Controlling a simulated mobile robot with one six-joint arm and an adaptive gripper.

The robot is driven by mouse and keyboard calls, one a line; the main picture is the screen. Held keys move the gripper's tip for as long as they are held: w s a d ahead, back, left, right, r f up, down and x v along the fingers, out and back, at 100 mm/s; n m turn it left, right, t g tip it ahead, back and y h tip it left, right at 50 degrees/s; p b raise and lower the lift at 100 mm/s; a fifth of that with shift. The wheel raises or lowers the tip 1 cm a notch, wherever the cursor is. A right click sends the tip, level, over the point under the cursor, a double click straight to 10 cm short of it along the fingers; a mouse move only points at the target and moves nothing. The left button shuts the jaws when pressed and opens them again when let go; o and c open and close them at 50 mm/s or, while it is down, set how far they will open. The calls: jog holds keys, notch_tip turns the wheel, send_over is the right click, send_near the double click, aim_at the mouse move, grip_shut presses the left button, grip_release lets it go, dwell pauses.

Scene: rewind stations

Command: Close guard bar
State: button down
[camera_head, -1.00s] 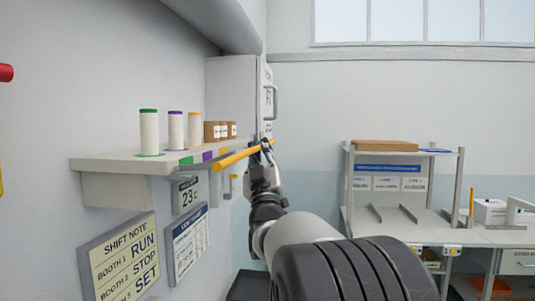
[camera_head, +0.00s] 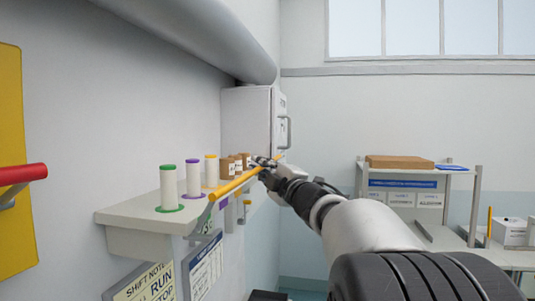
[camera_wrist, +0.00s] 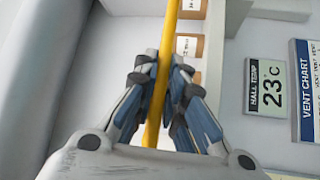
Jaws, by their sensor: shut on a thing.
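The yellow guard bar (camera_head: 238,183) runs along the front of the wall shelf (camera_head: 145,211), at about the height of the spools' lower parts in the head view. A grey bracket arm (camera_head: 201,218) slants down from its near end. My gripper (camera_head: 263,163) is shut on the bar near its far end. In the wrist view the bar (camera_wrist: 160,90) passes between the two fingers (camera_wrist: 160,72). The bar's far end is partly hidden behind my gripper. Whether it touches any stop cannot be seen.
Spools with green (camera_head: 168,190), purple (camera_head: 193,178) and yellow (camera_head: 211,170) ends and small brown boxes (camera_head: 228,167) stand on the shelf. A white cabinet (camera_head: 248,118) is beyond. A red handle (camera_head: 22,174) juts from the left. A workbench (camera_head: 415,200) stands right.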

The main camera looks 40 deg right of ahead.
jog(key=n+g+p, duration=0.1)
jog(key=p, duration=0.3)
jog(key=w+a+r+n+g+p, duration=0.1)
jog(key=n+p, duration=0.1)
jog(key=p, duration=0.2)
jog(key=w+a+n+g+p, duration=0.1)
jog(key=g+p, duration=0.1)
jog(key=p, duration=0.2)
jog(key=shift+w+a+r+y, duration=0.15)
jog(key=shift+w+y, duration=0.1)
jog(key=shift+y, duration=0.15)
jog(key=shift+n, duration=0.3)
jog(key=c, duration=1.7)
grip_release()
jog(key=shift+o, duration=0.2)
jog(key=shift+f, duration=0.2)
jog(key=s+a+r, duration=0.1)
jog(key=s+r, duration=0.1)
jog(key=s, duration=1)
